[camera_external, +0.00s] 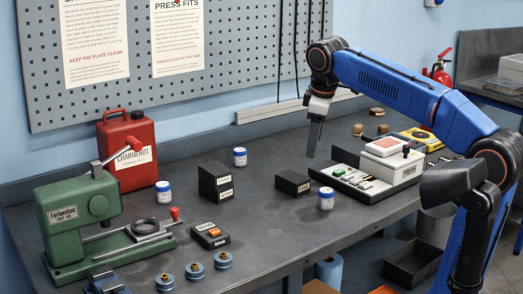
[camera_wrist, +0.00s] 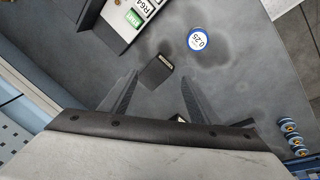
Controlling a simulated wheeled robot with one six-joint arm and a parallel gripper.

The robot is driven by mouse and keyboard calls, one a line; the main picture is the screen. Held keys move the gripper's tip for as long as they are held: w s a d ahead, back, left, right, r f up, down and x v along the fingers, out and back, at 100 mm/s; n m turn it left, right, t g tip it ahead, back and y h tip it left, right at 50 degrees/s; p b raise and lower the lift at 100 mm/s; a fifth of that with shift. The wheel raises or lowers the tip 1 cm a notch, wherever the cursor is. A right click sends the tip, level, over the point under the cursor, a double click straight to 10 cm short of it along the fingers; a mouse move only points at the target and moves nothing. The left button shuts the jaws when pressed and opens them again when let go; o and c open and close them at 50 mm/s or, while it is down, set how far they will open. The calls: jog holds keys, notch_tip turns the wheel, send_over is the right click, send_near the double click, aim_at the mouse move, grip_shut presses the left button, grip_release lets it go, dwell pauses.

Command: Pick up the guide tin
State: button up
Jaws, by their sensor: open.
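No label legibly reads "guide", so I cannot tell which item is the guide tin. Three small white-and-blue tins stand on the bench: a front right tin (camera_external: 326,199), a back tin (camera_external: 240,157) and a left tin (camera_external: 163,192). The front right tin shows its lid marked 0.25 in the wrist view (camera_wrist: 199,40). A low black box (camera_external: 292,184) with a small label lies left of it; in the wrist view this box (camera_wrist: 157,68) appears between my fingertips. My gripper (camera_external: 314,140) is open and empty, pointing down above the bench; its fingers show in the wrist view (camera_wrist: 159,84).
A taller black box (camera_external: 214,184) stands left of the low one. A grey tray with a white-and-red device (camera_external: 391,160) sits to the right. A green press (camera_external: 85,220), red can (camera_external: 128,145), orange-switch box (camera_external: 211,236) and several blue spools (camera_external: 195,271) stand left.

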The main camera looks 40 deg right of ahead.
aim_at(162, 184)
jog(key=w+a+n, duration=0.2)
jog(key=w+a, duration=0.4)
jog(key=a, duration=0.2)
jog(key=w+a+f+n+g, duration=0.1)
jog(key=w+a+n, duration=0.1)
jog(key=w+a, duration=0.5)
jog(key=w+a+f+n+g+y, duration=0.1)
jog(key=w+a+n, duration=0.1)
jog(key=w+a, duration=0.5)
jog(key=shift+w+a+n, duration=0.1)
jog(key=shift+a+n, duration=0.2)
jog(key=shift+a, duration=0.5)
jog(key=w+a+f+n, duration=0.1)
jog(key=a, duration=0.2)
jog(key=w+a+f, duration=0.1)
jog(key=a+f, duration=0.1)
jog(key=a, duration=0.2)
jog(key=w+a+f+n, duration=0.1)
jog(key=a, duration=0.2)
jog(key=shift+w+a+f+n+g, duration=0.2)
jog(key=shift+w+a+n+g, duration=0.1)
jog(key=shift+g, duration=0.1)
jog(key=shift+a+f, duration=0.3)
jog(key=shift+f, duration=3.6)
jog(key=c, duration=1.2)
